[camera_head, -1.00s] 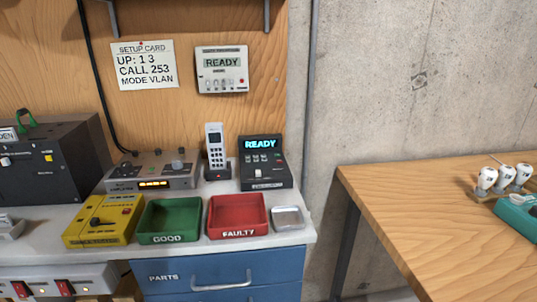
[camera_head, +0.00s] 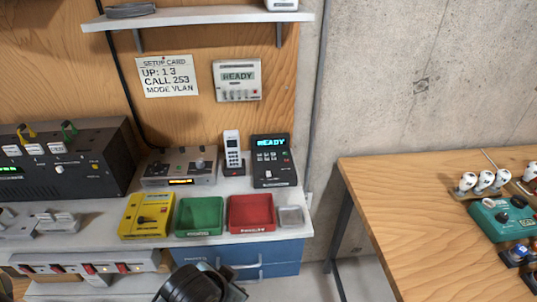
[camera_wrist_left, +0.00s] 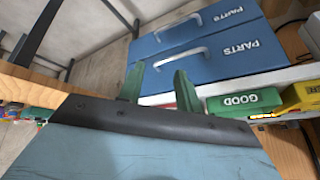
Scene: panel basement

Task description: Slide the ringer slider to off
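A dark desk phone (camera_head: 271,163) with a lit READY display stands at the right end of the bench. A pale wall unit (camera_head: 238,80), also reading READY, hangs above it with a row of small controls along its lower edge. I cannot make out a ringer slider or its position on either. A white cordless handset (camera_head: 233,152) stands upright left of the desk phone. My left gripper (camera_wrist_left: 160,86) shows two green fingers, apart and empty, in front of the blue drawers (camera_wrist_left: 215,65) in the left wrist view. My right gripper is not identifiable.
A grey amplifier box (camera_head: 180,168), yellow box (camera_head: 147,215), green tray (camera_head: 200,232), red tray (camera_head: 251,229) and small metal dish (camera_head: 291,216) crowd the bench. A shelf (camera_head: 200,19) overhangs. The wooden table (camera_head: 385,220) at right has bare space.

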